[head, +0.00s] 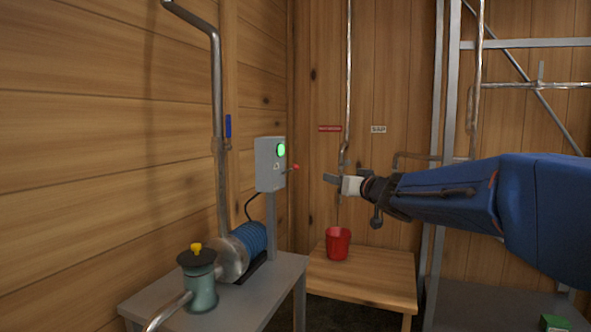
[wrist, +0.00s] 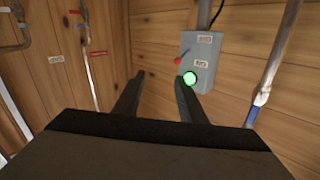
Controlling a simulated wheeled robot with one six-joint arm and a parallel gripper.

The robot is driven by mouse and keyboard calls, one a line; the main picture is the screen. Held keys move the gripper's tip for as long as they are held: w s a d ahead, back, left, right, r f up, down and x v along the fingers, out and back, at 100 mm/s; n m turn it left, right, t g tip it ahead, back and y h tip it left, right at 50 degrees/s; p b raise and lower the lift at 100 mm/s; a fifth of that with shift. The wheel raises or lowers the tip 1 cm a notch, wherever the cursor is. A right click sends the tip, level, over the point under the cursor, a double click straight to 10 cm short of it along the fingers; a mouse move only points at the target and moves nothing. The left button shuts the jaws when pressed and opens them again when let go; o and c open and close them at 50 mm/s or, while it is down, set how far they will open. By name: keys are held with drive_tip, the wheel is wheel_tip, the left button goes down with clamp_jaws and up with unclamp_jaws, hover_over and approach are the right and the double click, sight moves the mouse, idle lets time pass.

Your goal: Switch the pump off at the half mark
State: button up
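The pump (head: 245,250) is a blue ribbed motor with a metal housing on a grey table. Its grey switch box (head: 268,165) stands on a post behind it, with a lit green lamp (head: 281,150) and a red lever (head: 294,167) on its side. In the wrist view the box (wrist: 202,58) shows the green lamp (wrist: 190,78) and the red-tipped lever (wrist: 178,61). My gripper (head: 332,184) is to the right of the box in the head view. Its two fingers (wrist: 160,92) are apart with nothing between them. No half mark is readable in either view.
A red bucket (head: 338,243) stands on a low wooden table (head: 370,272) below my gripper. A teal canister with a yellow knob (head: 200,280) sits on the grey table (head: 262,300). A vertical pipe with a blue valve handle (head: 228,126) rises at left; a metal frame (head: 447,90) stands at right.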

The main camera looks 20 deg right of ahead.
sight(298, 168)
drive_tip(key=w+a+y, duration=0.1)
drive_tip(key=w+a, duration=0.1)
drive_tip(key=w, duration=0.4)
drive_tip(key=w+a+n+y, duration=0.1)
drive_tip(key=w+a, duration=0.2)
drive_tip(key=w, duration=0.3)
drive_tip(key=w+a+y, duration=0.1)
drive_tip(key=w+a, duration=0.2)
drive_tip(key=w, duration=0.4)
drive_tip(key=shift+a+r+n+g, duration=0.1)
drive_tip(key=shift+r+n+g, duration=0.2)
clamp_jaws()
